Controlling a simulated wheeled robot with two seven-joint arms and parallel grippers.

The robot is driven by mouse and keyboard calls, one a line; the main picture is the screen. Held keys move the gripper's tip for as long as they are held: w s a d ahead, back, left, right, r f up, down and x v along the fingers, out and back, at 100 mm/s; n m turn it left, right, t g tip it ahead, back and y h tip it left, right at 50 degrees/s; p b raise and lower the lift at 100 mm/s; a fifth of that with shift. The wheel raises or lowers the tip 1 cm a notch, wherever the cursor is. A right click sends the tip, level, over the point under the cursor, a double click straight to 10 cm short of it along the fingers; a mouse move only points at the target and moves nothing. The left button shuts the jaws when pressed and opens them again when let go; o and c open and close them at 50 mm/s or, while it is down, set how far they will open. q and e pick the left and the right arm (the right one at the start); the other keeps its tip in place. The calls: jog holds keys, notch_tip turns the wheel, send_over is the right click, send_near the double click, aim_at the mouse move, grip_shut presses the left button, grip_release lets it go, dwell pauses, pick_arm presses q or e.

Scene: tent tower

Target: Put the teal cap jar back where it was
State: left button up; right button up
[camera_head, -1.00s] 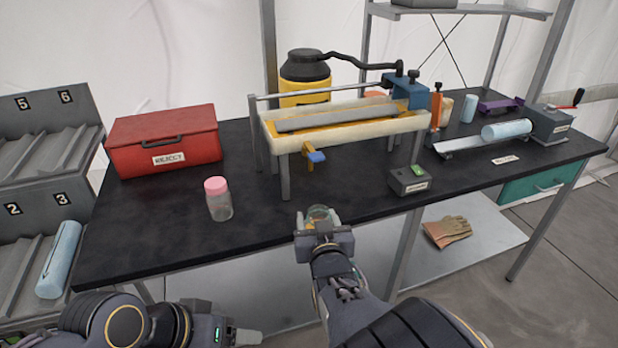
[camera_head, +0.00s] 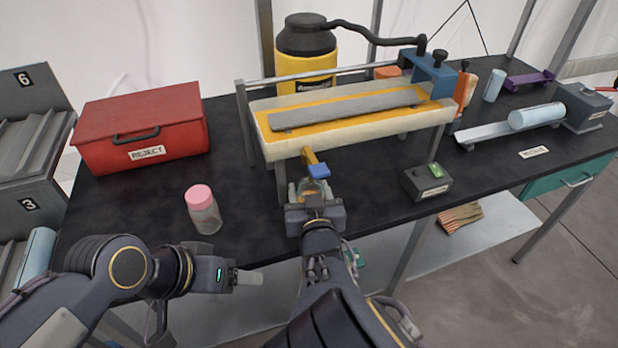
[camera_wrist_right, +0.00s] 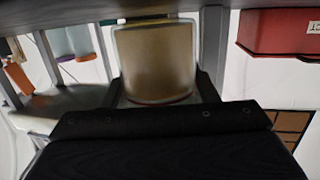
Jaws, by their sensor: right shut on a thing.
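My right gripper (camera_head: 312,205) is shut on a clear jar (camera_head: 296,190) with tan contents, near the table's front edge. The jar is mostly hidden behind the gripper in the head view, and its cap colour cannot be made out. Its tan body fills the middle of the right wrist view (camera_wrist_right: 155,62), between the fingers. Just behind it hangs a yellow lever with a blue end (camera_head: 318,170). My left gripper (camera_head: 245,278) is low in front of the table, apart from everything; its jaw opening is unclear. A pink cap jar (camera_head: 203,212) stands upright on the table to the left.
A frame with a grey bar (camera_head: 345,108) stands on legs over the table, behind the jar. A red reject box (camera_head: 140,125) is at the left. A dark box with a green button (camera_head: 428,182) is at the right. Black table top (camera_head: 150,205) is clear around the pink cap jar.

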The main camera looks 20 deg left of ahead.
jog(key=shift+s+f, duration=0.1)
jog(key=shift+f, duration=0.35)
jog(key=shift+s+d+r, duration=0.15)
jog(key=shift+s+r, duration=0.1)
jog(key=shift+s, duration=0.1)
jog(key=shift+w+f, duration=0.1)
jog(key=shift+f, duration=0.2)
pick_arm(q)
jog(key=shift+d+f, duration=0.15)
jog(key=shift+f, duration=0.2)
pick_arm(e)
jog(key=o, duration=1.1)
jog(key=shift+r, duration=0.1)
jog(key=shift+o, duration=0.2)
